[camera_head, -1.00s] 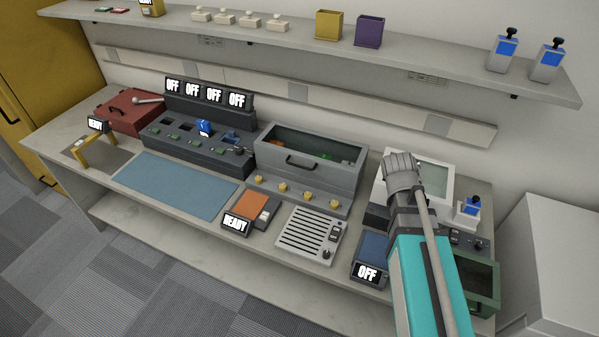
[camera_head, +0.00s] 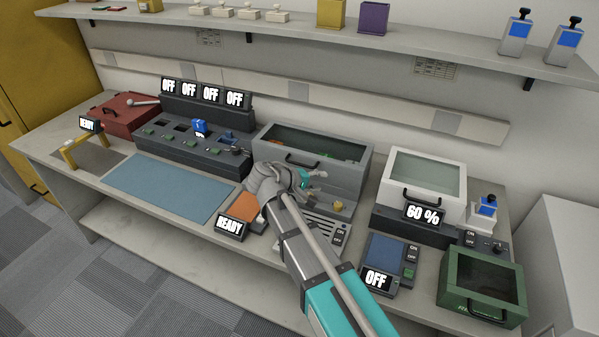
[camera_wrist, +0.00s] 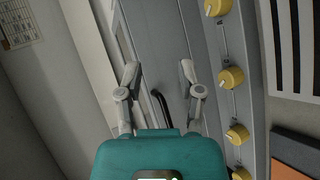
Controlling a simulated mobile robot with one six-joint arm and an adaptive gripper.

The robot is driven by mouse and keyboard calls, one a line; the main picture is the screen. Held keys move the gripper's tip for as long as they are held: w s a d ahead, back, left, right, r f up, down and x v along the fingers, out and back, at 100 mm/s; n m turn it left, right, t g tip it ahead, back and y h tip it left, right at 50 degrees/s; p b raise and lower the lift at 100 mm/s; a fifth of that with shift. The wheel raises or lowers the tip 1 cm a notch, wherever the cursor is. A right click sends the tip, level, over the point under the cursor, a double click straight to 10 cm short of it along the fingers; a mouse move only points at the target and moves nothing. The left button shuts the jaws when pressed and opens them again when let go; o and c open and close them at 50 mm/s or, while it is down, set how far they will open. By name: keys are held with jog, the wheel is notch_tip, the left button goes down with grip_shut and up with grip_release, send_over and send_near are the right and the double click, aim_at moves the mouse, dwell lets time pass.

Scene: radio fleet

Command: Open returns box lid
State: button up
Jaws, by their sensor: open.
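A dark green box (camera_head: 452,276) with a dark window in its top and a black handle stands at the bench's front right. Its lid looks shut. Its partly legible label seems to begin "RE", so it may be the returns box. My gripper (camera_head: 306,182) is well to the left of it, in front of the grey glass-topped box (camera_head: 342,185). In the wrist view my gripper (camera_wrist: 158,78) is open and empty, fingers apart, with a black handle (camera_wrist: 161,108) of the grey box showing between them. Contact cannot be told.
Yellow knobs (camera_wrist: 232,78) line the grey box's front. A white lidded box (camera_head: 395,188) with a "60 %" display and a blue pad unit (camera_head: 385,250) stand between my gripper and the green box. A red case (camera_head: 125,115) is far left. The blue mat (camera_head: 170,187) is clear.

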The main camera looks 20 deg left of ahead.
aim_at(300, 164)
jog(key=s+a+n+t+b, duration=0.1)
jog(key=s+a+t, duration=0.1)
jog(key=a, duration=0.5)
jog(key=s+a+n+t+b, duration=0.2)
jog(key=a, duration=0.5)
jog(key=shift+s+r+y, duration=0.3)
jog(key=shift+r+y, duration=0.1)
jog(key=shift+r, duration=0.05)
jog(key=shift+w, duration=0.1)
jog(key=b+x, duration=0.3)
jog(key=x, duration=1)
jog(key=shift+w+d+r, duration=0.1)
jog(key=shift+w+d, duration=0.05)
jog(key=shift+w, duration=0.2)
grip_shut()
